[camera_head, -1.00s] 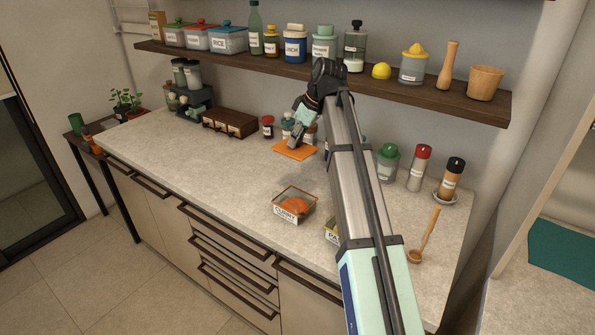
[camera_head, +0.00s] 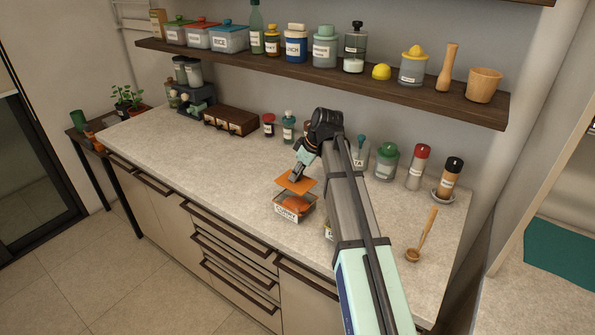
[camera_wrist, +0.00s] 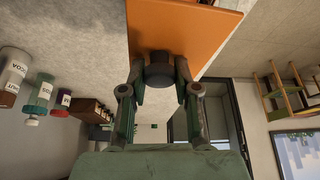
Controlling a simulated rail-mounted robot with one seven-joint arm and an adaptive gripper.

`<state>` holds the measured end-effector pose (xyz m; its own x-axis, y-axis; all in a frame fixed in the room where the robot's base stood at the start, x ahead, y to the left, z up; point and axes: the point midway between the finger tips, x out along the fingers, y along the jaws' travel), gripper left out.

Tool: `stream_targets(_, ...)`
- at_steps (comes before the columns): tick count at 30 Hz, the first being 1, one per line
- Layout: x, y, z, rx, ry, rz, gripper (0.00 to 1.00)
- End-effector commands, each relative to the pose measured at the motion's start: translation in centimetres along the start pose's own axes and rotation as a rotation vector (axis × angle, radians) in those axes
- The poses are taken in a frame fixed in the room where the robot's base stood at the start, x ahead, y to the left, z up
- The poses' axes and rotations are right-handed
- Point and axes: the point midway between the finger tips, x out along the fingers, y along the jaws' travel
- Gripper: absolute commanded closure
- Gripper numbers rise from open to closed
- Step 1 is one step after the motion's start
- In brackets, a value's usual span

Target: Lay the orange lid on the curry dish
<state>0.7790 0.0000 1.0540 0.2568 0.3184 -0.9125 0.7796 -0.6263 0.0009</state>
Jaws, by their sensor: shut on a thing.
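The orange lid (camera_head: 296,183) is a flat plate held above the counter in the head view. In the wrist view the orange lid (camera_wrist: 180,30) fills the top middle, with a dark knob between the fingers. My gripper (camera_head: 298,173) is shut on that knob; its two fingers also show in the wrist view (camera_wrist: 160,80). The curry dish (camera_head: 293,207) is a clear, labelled container with orange food inside, standing on the counter. The lid is over the back part of the dish and looks apart from it. My arm does not hide the dish.
Another small labelled dish (camera_head: 328,234) is mostly hidden behind my arm, right of the curry dish. A wooden spoon (camera_head: 423,238) lies to the right. Jars and a brown drawer box (camera_head: 230,121) stand along the wall under a loaded shelf (camera_head: 300,75). The counter's left part is clear.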

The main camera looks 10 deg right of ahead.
Motion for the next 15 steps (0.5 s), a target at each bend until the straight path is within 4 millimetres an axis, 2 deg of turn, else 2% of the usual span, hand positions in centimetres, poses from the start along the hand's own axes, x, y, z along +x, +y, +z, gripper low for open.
stream_targets(15, 0.81, 0.0, 0.36, 0.0, 0.0, 0.0, 1.0)
